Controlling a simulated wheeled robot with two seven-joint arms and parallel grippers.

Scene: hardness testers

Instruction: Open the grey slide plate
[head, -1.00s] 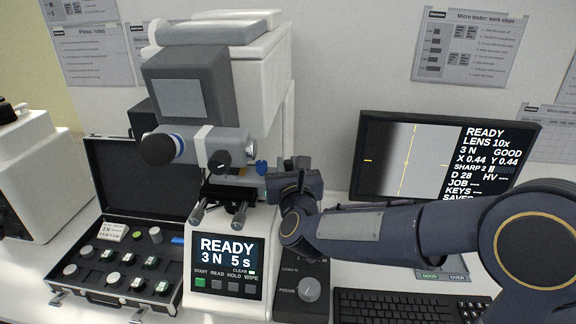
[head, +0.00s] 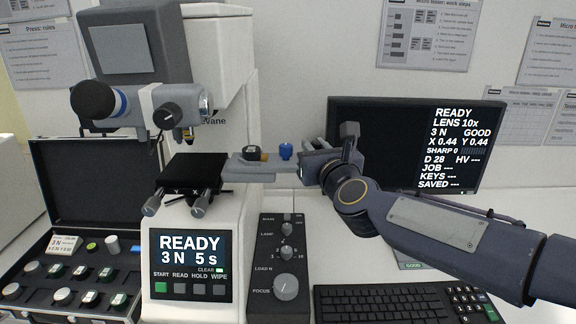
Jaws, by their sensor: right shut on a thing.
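The grey slide plate (head: 240,166) sticks out to the right of the micro hardness tester (head: 225,60), at the level of the black stage (head: 193,170). A small black-and-brass piece (head: 257,154) and a blue knob (head: 285,150) stand on it or just behind it; I cannot tell which. My right gripper (head: 308,163) is at the plate's right end and shut on it. The jaws hide the part of the plate they hold. My left gripper is not in view.
A monitor (head: 400,145) stands behind my right arm. A knob panel (head: 283,262) and a keyboard (head: 385,303) lie below it. An open black case (head: 72,190) with several sample pieces is at the left. The wall behind the plate is bare.

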